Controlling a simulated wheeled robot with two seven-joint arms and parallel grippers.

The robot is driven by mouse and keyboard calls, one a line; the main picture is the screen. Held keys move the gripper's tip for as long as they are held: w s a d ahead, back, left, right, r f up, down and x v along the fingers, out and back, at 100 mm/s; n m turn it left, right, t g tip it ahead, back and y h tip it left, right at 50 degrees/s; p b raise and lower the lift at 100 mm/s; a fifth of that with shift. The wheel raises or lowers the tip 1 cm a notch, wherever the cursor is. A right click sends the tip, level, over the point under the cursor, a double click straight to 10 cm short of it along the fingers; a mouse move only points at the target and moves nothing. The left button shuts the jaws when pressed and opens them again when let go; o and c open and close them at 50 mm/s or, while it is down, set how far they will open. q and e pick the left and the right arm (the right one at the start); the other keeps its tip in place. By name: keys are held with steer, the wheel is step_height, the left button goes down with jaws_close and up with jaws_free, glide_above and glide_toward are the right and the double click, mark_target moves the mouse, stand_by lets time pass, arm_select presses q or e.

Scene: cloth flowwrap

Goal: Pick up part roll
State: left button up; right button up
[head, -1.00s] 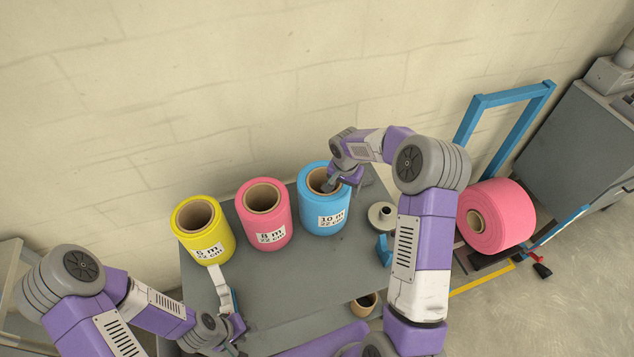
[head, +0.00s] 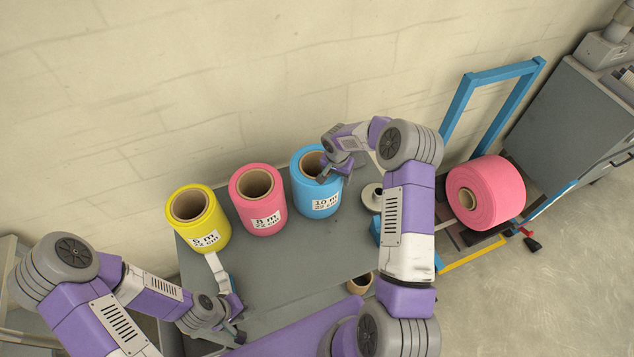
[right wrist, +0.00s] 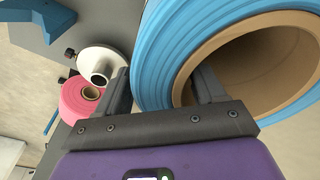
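Three upright film rolls stand in a row on the grey table: a yellow 5 m roll (head: 204,233), a pink 8 m roll (head: 262,212) and a blue 10 m roll (head: 318,197). My right gripper (head: 326,176) points down at the blue roll's top rim. In the right wrist view, its fingers (right wrist: 160,90) straddle the blue roll's wall (right wrist: 165,50), one outside and one inside the brown core. They are apart; firm contact is not visible. My left gripper (head: 237,325) is low at the table's front left, away from the rolls; its opening is unclear.
A grey flanged spindle (head: 372,197) stands right of the blue roll, partly behind my right arm. A big pink roll (head: 487,192) lies by a blue frame (head: 497,75). A brown core (head: 360,283) shows near the front. A wall rises behind the table.

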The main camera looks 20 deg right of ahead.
jaws_close()
steer(key=shift+w+r, duration=0.1)
steer(key=shift+w, duration=0.05)
stand_by(0.4)
step_height(320, 180, up, 10)
steer(key=shift+r+b, duration=0.1)
steer(key=shift+b, duration=0.4)
steer(key=c, duration=0.5)
jaws_free()
steer(key=c, duration=0.6)
steer(key=shift+c, duration=0.2)
